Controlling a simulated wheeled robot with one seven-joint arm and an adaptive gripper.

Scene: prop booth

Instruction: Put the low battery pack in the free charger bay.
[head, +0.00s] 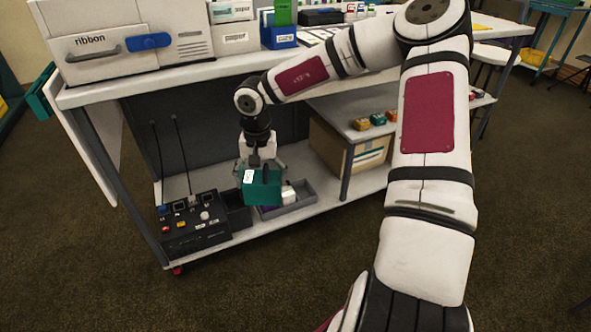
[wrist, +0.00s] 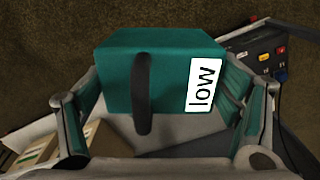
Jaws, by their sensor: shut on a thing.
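The low battery pack (head: 264,190) is a teal block with a black strap handle and a white label. In the wrist view the label on the pack (wrist: 120,75) reads "low". My gripper (head: 261,172) is shut on the pack, with a finger on each side of it. It holds the pack over the lower shelf; whether the pack touches anything below is hard to tell. A black unit with buttons and switches (head: 183,240) stands to the left on that shelf. A dark open bay (head: 235,213) adjoins its right side and looks empty. The pack partly hides what lies behind it.
A grey tray (head: 311,202) with a white item and a purple item lies right of the pack. A cardboard box (head: 325,147) stands behind it. The white upper shelf (head: 190,78) is above my gripper. Two black cables (head: 183,150) rise behind the unit.

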